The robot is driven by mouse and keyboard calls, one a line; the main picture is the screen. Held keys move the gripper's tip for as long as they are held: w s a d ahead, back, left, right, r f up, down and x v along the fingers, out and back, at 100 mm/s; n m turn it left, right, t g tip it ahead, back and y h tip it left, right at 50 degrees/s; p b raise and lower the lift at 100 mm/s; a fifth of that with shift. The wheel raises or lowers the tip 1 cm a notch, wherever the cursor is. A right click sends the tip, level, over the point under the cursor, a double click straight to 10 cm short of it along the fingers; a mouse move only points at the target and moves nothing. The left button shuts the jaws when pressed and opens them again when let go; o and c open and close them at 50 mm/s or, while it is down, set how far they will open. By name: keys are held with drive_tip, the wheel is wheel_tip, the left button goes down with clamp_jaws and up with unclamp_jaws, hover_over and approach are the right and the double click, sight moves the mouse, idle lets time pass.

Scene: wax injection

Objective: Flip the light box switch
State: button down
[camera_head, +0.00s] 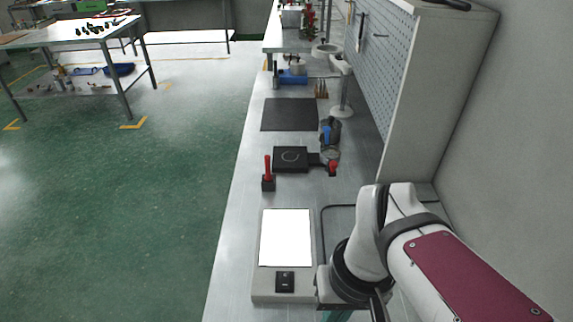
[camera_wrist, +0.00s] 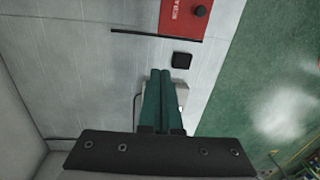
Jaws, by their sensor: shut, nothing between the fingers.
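The light box (camera_head: 258,277) lies on the bench in the head view, its panel (camera_head: 286,238) bright white. Its black switch (camera_head: 285,282) sits on the near strip of the box, uncovered. My gripper (camera_wrist: 160,72) shows in the wrist view with its two green fingers pressed together, nothing between them. In the head view, the wrist is just right of the box's near end, and only a bit of green finger shows at the bottom edge. In the wrist view, a pale piece beside the fingers is mostly hidden; I cannot tell whether it is the light box.
Beyond the box stand a red-handled tool in a black block (camera_head: 268,184), a black plate device (camera_head: 291,159), and a dark mat (camera_head: 289,115). A pegboard cabinet (camera_head: 420,90) rises at right. The wrist view shows a red panel (camera_wrist: 181,20) and a small black square (camera_wrist: 181,60).

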drive_tip(key=w+a+n, duration=0.3)
drive_tip(key=w+n, duration=0.6)
drive_tip(key=w, duration=0.1)
drive_tip(key=n+h, duration=0.1)
drive_tip(key=n, duration=0.7)
hover_over(284, 277)
wheel_tip(284, 277, down, 4)
drive_tip(key=shift+w, duration=0.15)
wheel_tip(284, 277, down, 13)
drive_tip(key=shift+f, duration=0.55)
drive_tip(key=shift+f, duration=0.2)
